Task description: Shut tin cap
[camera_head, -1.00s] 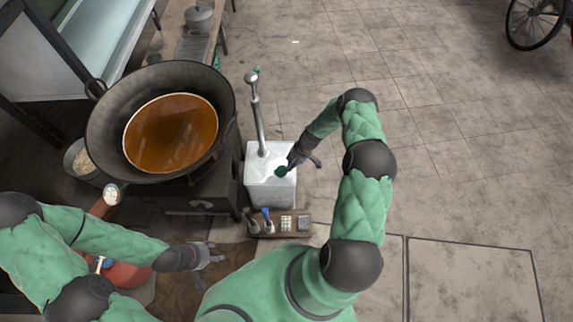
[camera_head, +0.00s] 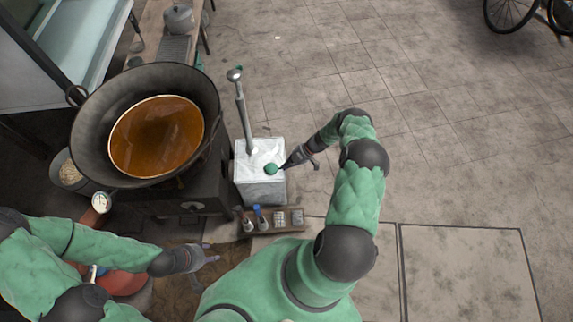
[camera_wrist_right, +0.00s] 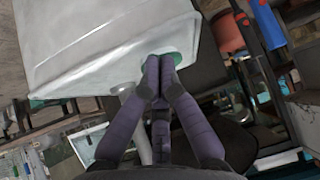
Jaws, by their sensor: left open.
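The tin (camera_head: 246,173) is a white, box-shaped can standing right of the stove. Its round green cap (camera_head: 270,169) sits on the top near the right edge. In the right wrist view the tin (camera_wrist_right: 100,45) fills the upper left, and the cap (camera_wrist_right: 175,56) shows partly behind my fingertips. My right gripper (camera_head: 283,168) is just right of the cap. Its fingertips (camera_wrist_right: 159,62) meet with nothing seen between them; whether they touch the cap is unclear. My left gripper (camera_head: 212,257) is open and empty at the lower left, away from the tin.
A tall metal pump (camera_head: 242,110) rises from the tin's top. A wok of brown oil (camera_head: 155,138) stands on the stove at left. A small rack (camera_head: 271,227) with bottles and boxes lies in front of the tin.

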